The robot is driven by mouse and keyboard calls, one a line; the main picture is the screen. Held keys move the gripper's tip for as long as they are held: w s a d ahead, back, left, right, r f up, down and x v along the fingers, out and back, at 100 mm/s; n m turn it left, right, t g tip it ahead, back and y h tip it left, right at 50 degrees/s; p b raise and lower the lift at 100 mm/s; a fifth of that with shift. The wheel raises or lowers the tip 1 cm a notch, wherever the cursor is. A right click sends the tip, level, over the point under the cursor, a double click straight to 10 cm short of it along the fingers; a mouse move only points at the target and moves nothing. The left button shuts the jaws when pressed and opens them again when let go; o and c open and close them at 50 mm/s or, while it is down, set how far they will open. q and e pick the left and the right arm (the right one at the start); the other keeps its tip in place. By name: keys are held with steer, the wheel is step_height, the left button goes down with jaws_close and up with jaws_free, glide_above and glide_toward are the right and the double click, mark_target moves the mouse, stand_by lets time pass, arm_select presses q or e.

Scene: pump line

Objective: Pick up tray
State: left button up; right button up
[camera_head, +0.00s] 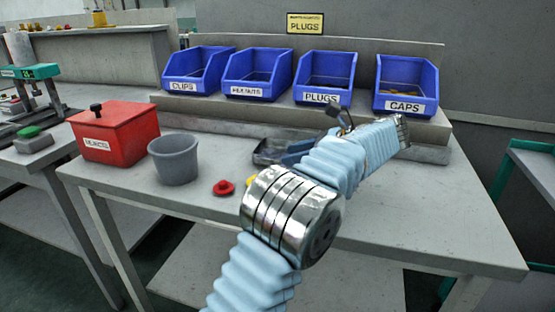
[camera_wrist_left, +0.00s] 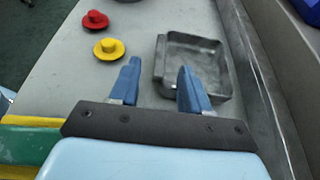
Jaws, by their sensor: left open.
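A small grey metal tray (camera_wrist_left: 202,52) lies on the table in the left wrist view, with its near wall beside my fingers. In the head view the tray (camera_head: 266,153) shows only in part, behind my left arm. My left gripper (camera_wrist_left: 153,82) is open, with its two blue fingers apart and nothing between them. One finger overlaps the tray's near left part in the picture; I cannot tell if it touches. The gripper (camera_head: 293,154) is mostly hidden by my arm in the head view. My right gripper is in neither view.
A red plug (camera_head: 223,187) and a yellow one (camera_wrist_left: 109,48) lie beside the tray. A grey bucket (camera_head: 174,160) and red lidded box (camera_head: 117,132) stand at left. Blue bins (camera_head: 326,80) line the raised shelf behind. The front right tabletop (camera_head: 430,215) is clear.

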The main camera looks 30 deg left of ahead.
mark_target(275, 159)
arm_select(q)
steer(key=x, duration=0.5)
steer(key=shift+b, duration=0.4)
jaws_close()
